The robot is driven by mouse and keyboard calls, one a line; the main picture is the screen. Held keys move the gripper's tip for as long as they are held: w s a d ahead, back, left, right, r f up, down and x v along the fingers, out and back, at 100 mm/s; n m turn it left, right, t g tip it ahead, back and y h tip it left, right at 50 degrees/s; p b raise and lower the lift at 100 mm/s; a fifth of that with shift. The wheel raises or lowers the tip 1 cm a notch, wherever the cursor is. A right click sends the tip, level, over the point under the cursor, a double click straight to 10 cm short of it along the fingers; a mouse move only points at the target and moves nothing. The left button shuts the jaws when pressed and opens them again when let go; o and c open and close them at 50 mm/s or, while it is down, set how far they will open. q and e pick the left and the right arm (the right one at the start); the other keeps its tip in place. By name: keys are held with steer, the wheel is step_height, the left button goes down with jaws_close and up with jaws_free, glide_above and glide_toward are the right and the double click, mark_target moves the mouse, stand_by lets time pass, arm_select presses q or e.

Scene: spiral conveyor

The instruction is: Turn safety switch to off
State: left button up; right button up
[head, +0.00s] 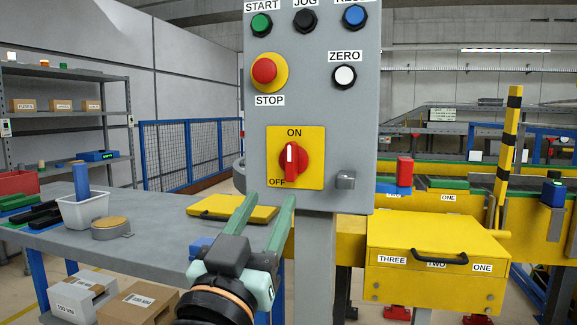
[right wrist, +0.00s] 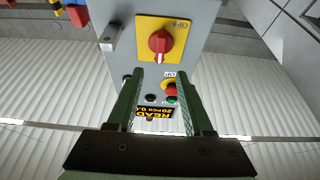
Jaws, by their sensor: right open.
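The safety switch is a red rotary knob (head: 294,160) on a yellow plate (head: 315,175) low on the grey control panel. Its white pointer stands about upright, toward ON; OFF is printed at the plate's lower left. My right gripper (head: 268,197) is below and in front of the plate, its two green fingers apart and empty, pointing up toward the panel. In the right wrist view the panel appears upside down. The knob (right wrist: 160,43) there lies just beyond the open fingertips (right wrist: 161,76), apart from them. My left gripper is out of view.
Above the switch are a red STOP button (head: 264,70), a green START button (head: 261,25) and a white ZERO button (head: 344,76). A grey block (head: 345,180) juts out right of the plate. A grey table (head: 150,245) is at left; a yellow box (head: 440,240) is at right.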

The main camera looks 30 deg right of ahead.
mark_target(289, 161)
steer(key=x, duration=1)
steer(key=shift+w+d+r, duration=0.1)
steer(key=shift+w+d, duration=0.1)
jaws_close()
